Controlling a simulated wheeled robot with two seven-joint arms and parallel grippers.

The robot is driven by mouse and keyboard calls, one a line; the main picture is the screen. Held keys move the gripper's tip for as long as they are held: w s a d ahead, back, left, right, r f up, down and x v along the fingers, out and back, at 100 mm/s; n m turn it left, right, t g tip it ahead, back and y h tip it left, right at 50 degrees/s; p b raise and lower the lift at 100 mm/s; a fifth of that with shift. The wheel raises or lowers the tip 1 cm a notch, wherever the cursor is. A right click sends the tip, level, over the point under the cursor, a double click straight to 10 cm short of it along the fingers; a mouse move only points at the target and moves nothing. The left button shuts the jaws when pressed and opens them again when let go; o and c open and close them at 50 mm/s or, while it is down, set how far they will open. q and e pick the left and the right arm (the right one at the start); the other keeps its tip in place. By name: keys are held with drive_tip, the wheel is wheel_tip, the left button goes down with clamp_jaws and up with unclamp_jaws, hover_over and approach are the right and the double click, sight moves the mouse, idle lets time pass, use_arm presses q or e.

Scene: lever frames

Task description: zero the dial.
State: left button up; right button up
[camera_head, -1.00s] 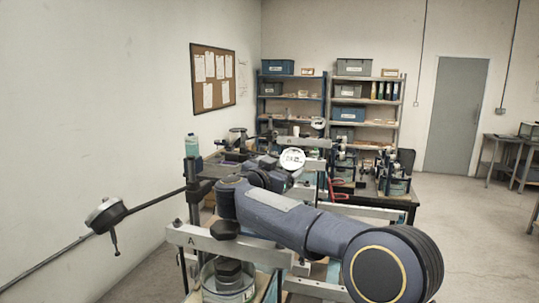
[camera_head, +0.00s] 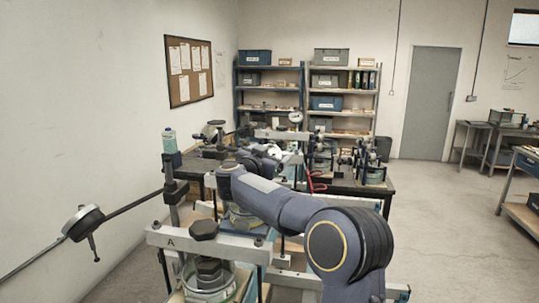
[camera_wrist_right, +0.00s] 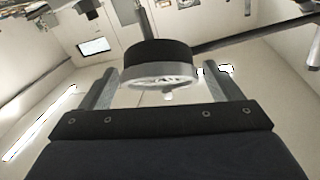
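A dial gauge (camera_head: 275,152) with a white face shows in the head view, past the end of my right arm and partly covered by it. The right wrist view shows a round dial (camera_wrist_right: 160,65) with a black rim and a pale face seen nearly edge-on. It sits between the two fingers of my right gripper (camera_wrist_right: 165,90), which are apart with a gap on each side. The dial's reading cannot be made out. Another dial gauge (camera_head: 83,223) hangs on a long rod at the left, seen from the side. My left gripper is not in view.
More frames stand on the dark table (camera_head: 375,190) behind. Shelves (camera_head: 270,100) line the back wall. The floor at the right (camera_head: 440,230) is clear.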

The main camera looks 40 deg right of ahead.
drive_tip(key=c, duration=0.9)
drive_tip(key=shift+m+g+h, duration=0.3)
drive_tip(key=shift+m+g, duration=0.5)
drive_tip(key=shift+m, duration=0.3)
drive_tip(key=o, duration=1)
drive_tip(key=shift+a, duration=0.1)
drive_tip(key=shift+s+a+f, duration=0.1)
drive_tip(key=shift+s+a, duration=0.05)
drive_tip(key=shift+a, duration=0.2)
drive_tip(key=shift+b+v, duration=1.3)
drive_tip(key=shift+v, duration=2.15)
